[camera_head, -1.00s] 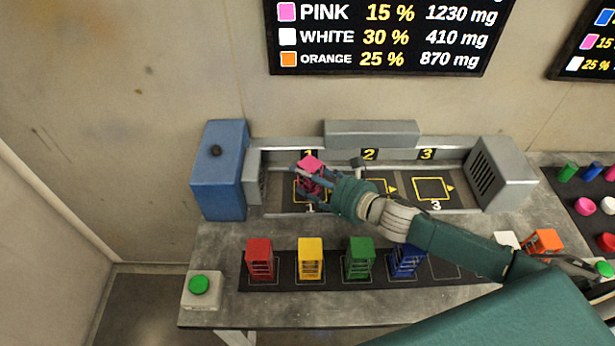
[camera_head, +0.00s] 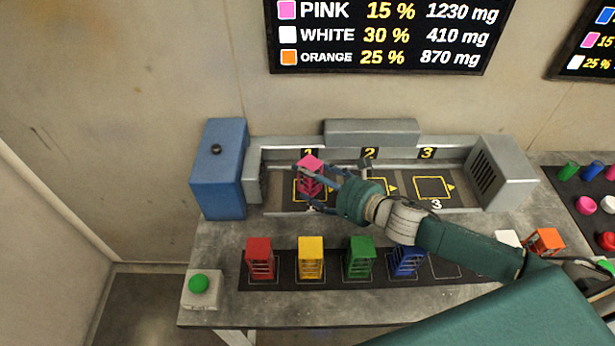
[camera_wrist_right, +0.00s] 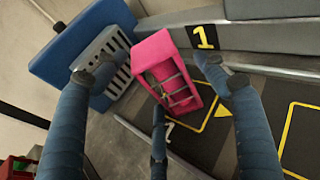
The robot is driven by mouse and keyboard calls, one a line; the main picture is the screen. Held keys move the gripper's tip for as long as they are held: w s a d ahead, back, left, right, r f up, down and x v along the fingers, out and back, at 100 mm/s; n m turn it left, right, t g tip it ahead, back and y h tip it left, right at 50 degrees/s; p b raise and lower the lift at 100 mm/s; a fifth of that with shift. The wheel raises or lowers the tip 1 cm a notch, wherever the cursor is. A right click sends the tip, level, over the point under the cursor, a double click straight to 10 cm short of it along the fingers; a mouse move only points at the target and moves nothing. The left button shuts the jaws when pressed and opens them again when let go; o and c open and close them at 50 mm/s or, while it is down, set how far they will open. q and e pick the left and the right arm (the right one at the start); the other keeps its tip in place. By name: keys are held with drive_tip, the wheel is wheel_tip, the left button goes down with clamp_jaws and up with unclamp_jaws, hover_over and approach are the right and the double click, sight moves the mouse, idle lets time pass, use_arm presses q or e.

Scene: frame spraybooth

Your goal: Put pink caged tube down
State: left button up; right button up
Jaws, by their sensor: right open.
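The pink caged tube (camera_head: 311,177) stands upright on the yellow-outlined square marked 1 in the booth tray. My right gripper (camera_head: 317,186) is open around the cage, with fingers on either side. In the right wrist view the spread fingers of the gripper (camera_wrist_right: 150,75) show gaps to the cage; a third finger is in front of its lower end. My left gripper is not in view.
Squares 2 and 3 (camera_head: 432,188) look empty. A blue box (camera_head: 219,180) stands left of the tray and a grey vented box (camera_head: 500,175) right. Red (camera_head: 259,259), yellow (camera_head: 310,259), green (camera_head: 359,259) and blue (camera_head: 406,261) cages stand in front. A green button (camera_head: 199,284) is front left.

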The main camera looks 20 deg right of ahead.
drive_tip(key=b+v, duration=0.1)
drive_tip(key=v, duration=0.3)
drive_tip(key=shift+s+d, duration=0.15)
drive_tip(key=shift+s, duration=0.15)
drive_tip(key=shift+s+d+r, duration=0.3)
drive_tip(key=shift+s, duration=0.2)
